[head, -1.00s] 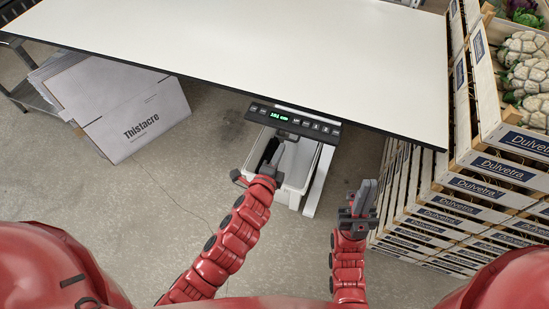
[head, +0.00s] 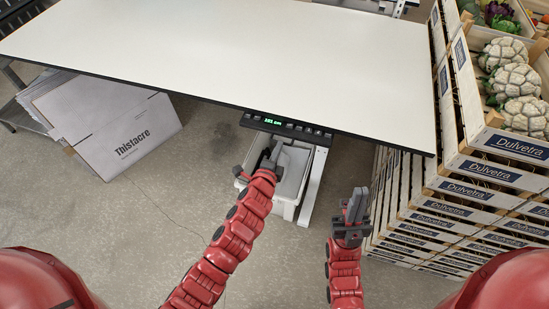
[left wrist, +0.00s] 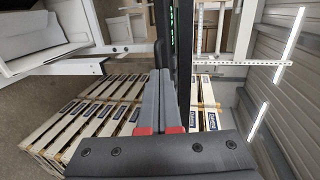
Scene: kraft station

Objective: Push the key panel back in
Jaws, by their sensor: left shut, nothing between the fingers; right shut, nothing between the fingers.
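The key panel (head: 290,126) is a black strip with a green lit display and a row of keys at the table's front edge. Part of its keys shows; its back part is hidden under the tabletop. My left gripper (head: 273,150) is shut and empty, just in front of and below the panel's front edge. In the left wrist view the shut fingers (left wrist: 166,82) point at the dark panel (left wrist: 173,35), whose green display shows. I cannot tell whether they touch. My right gripper (head: 356,203) is shut and empty, well apart from the panel, to its right.
The white tabletop (head: 240,50) spans above. A light grey bin (head: 293,172) and a white table leg (head: 313,187) stand under the panel. Stacked wooden crates (head: 440,206) with cauliflowers are close on the right. A Thistacre carton (head: 110,125) stands at left. Front floor is clear.

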